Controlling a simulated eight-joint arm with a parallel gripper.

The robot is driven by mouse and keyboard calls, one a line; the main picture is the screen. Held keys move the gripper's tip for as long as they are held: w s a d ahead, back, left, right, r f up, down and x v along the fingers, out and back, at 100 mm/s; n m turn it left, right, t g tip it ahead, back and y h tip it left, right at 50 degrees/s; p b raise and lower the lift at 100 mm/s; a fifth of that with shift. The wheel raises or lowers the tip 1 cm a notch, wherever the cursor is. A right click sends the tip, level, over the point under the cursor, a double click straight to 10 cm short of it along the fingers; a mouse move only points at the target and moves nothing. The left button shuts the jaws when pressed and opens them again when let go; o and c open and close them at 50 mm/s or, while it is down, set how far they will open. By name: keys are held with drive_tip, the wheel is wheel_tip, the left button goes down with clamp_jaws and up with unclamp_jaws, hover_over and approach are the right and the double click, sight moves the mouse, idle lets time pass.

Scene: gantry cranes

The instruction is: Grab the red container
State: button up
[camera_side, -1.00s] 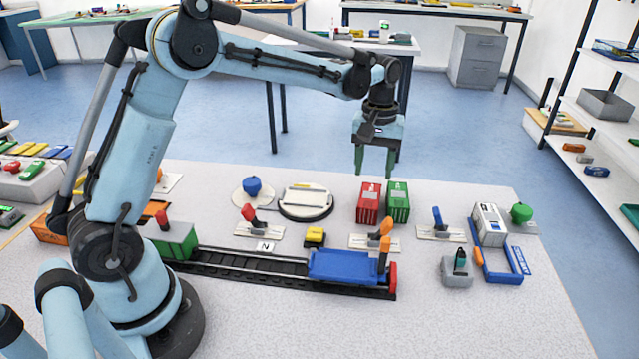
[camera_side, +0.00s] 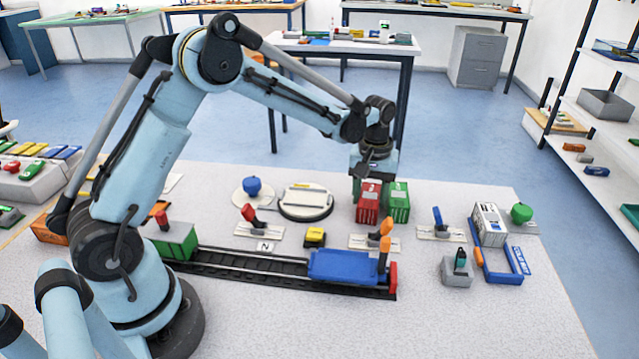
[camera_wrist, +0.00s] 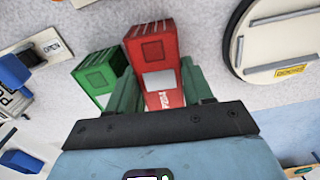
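The red container (camera_side: 368,205) stands upright on the table, close beside the green container (camera_side: 398,203) on its right. My gripper (camera_wrist: 157,85) is lowered over the red container, with one green finger on each side of it. In the wrist view the red container (camera_wrist: 158,60) shows between the fingers, and the left finger reaches into the space by the green container (camera_wrist: 97,77). The gripper looks open; whether the fingers touch the red sides is hard to tell. The fingertips are partly hidden by the containers in the side view.
A round white turntable (camera_side: 306,202) lies left of the containers. A white container (camera_side: 489,225) is at the right. The table's front right is clear.

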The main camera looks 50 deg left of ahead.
drive_tip(key=c, duration=0.6)
drive_tip(key=shift+r, duration=0.1)
